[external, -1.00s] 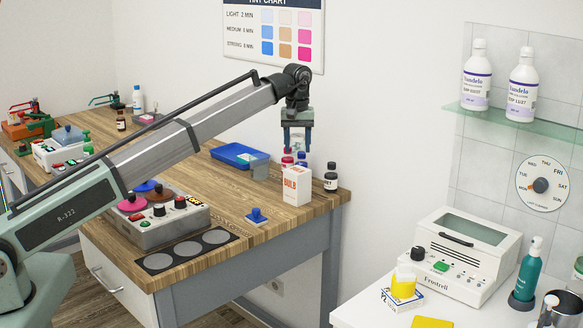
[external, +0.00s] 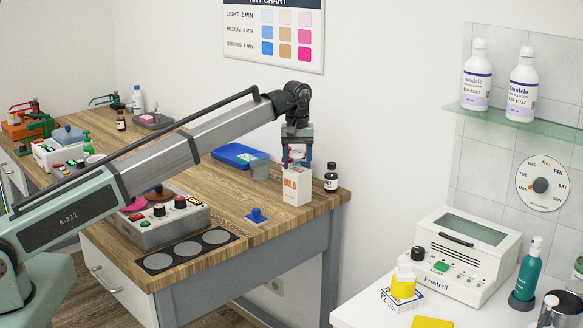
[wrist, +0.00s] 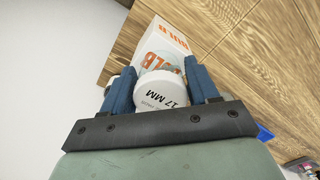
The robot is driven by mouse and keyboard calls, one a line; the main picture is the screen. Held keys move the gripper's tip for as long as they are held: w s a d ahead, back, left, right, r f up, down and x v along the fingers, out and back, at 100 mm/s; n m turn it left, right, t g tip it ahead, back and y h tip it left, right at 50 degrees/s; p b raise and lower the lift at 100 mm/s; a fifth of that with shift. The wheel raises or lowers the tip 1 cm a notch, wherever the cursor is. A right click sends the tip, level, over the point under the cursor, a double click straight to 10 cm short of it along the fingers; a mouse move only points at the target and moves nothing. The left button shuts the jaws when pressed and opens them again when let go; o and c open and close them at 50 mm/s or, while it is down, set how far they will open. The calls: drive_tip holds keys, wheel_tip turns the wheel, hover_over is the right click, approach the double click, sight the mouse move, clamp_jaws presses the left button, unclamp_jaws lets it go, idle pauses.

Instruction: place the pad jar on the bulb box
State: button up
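The bulb box (external: 297,190), white with orange lettering, stands upright near the right end of the wooden bench. My gripper (external: 297,163) points down just above it. The pad jar (external: 297,157) is a small pale jar between the fingers, over the top of the box. In the wrist view, the jar's white lid (wrist: 161,91), marked 17 MM, fills the space between my blue fingers (wrist: 162,92), which appear shut on it. The box (wrist: 165,42) shows beyond the jar. I cannot tell whether the jar's base touches the box, as the fingers partly hide it.
A dark bottle (external: 331,177) stands close to the right of the box. A blue tray (external: 236,154) and a grey block (external: 260,169) are to the left. A blue-knobbed piece (external: 257,215) lies in front. The bench's right edge is near.

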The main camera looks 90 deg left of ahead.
sight(297, 152)
drive_tip(key=o, duration=0.3)
wheel_tip(297, 152, up, 12)
drive_tip(key=shift+r, duration=0.15)
idle(0.6)
